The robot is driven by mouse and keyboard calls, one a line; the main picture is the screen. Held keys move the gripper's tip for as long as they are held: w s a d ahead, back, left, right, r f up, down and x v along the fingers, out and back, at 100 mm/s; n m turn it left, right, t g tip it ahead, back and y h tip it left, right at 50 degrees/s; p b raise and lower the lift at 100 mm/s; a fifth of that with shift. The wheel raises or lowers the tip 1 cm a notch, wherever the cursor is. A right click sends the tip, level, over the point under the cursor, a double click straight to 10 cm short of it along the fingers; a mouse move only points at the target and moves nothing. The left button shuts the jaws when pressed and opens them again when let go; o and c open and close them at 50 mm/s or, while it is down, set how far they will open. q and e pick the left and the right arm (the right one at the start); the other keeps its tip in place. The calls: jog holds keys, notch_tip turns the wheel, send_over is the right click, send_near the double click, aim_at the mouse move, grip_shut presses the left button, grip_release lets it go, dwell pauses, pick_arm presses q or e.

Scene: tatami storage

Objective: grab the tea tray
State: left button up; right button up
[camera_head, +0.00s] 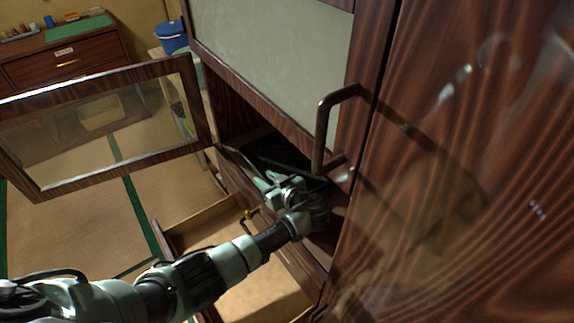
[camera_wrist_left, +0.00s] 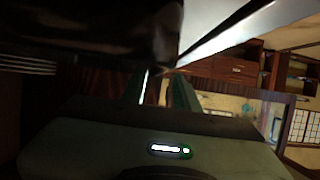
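A dark, flat thing (camera_head: 272,150), which may be the tea tray, lies in the shadowed cabinet opening in the head view; its outline is hard to make out. My left gripper (camera_head: 266,184) reaches into that opening, just in front of and below the dark thing. In the left wrist view the two fingers (camera_wrist_left: 165,90) stand apart, with a dark glossy body (camera_wrist_left: 100,35) filling the upper left beyond them. I cannot tell whether they touch it. I see nothing clearly held. My right gripper is not in view.
A glass-paned cabinet door (camera_head: 105,125) stands open at left. A closed panel with a curved handle (camera_head: 322,130) hangs close to my left wrist. An open drawer (camera_head: 205,225) juts out below. Tatami floor (camera_head: 70,215) lies clear at left.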

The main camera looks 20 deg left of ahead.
aim_at(260, 173)
pick_arm(q)
jog(key=p+x, duration=0.1)
jog(key=x, duration=0.2)
jog(key=shift+w+a+r, duration=0.1)
jog(key=shift+w+a, duration=0.05)
jog(key=shift+w, duration=0.2)
jog(key=shift+w+a+f, duration=0.2)
jog(key=shift+a+f, duration=0.05)
jog(key=shift+a, duration=0.05)
grip_shut()
dwell(0.9)
